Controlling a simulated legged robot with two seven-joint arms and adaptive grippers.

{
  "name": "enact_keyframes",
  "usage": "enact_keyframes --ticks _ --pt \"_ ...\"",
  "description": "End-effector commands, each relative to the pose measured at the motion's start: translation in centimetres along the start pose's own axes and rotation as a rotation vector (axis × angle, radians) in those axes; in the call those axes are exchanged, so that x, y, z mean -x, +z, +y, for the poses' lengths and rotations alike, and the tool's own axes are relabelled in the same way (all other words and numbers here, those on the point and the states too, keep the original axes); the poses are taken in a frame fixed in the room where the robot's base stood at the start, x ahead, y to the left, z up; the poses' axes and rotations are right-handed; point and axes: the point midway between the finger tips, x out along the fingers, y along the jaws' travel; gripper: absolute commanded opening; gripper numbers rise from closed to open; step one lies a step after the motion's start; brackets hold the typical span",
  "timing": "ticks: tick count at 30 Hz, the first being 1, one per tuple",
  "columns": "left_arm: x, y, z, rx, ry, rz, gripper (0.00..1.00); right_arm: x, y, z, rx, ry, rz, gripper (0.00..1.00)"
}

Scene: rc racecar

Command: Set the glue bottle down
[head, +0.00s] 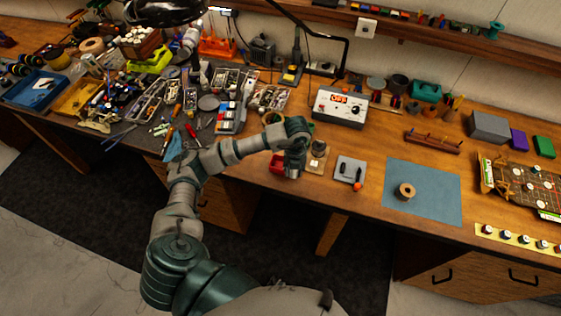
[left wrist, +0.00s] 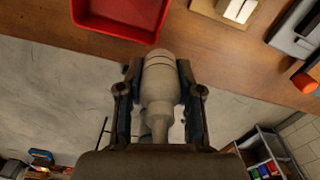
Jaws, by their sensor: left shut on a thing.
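My left gripper (head: 294,172) is at the front edge of the workbench, beside a small red tray (head: 277,163). In the left wrist view the gripper (left wrist: 160,85) is shut on the glue bottle (left wrist: 160,82), a pale beige bottle with a wider body and a narrow neck, held between both fingers. The bench edge and the floor show behind it. In the head view the bottle is hidden or too small to make out. My right gripper is not in view.
The red tray also shows in the left wrist view (left wrist: 98,30). A blue mat (head: 435,210) holds a tan spool (head: 405,191) and has bare room.

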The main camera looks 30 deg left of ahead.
Motion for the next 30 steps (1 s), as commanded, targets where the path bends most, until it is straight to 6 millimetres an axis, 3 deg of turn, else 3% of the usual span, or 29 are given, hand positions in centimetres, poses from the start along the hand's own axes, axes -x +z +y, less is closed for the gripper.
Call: enact_keyframes --ticks 3,9,14,20,29,30 --pt "-0.2 2.8 2.2 0.007 0.002 0.002 0.01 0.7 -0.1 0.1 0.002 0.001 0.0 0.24" --pt "-0.6 5.3 3.9 0.002 -0.001 0.002 0.01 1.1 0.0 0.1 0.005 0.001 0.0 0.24" --pt "-1.5 5.5 4.0 0.0 0.0 0.004 0.01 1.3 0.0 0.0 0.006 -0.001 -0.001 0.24" --pt "-4.0 5.4 3.9 0.0 0.001 0.002 0.01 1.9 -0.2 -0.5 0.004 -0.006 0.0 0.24" --pt "-4.5 5.5 4.0 0.0 0.0 0.001 0.01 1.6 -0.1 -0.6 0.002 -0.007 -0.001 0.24" --pt "-4.5 5.5 4.0 0.0 0.0 0.002 0.4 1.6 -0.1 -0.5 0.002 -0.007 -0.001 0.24"
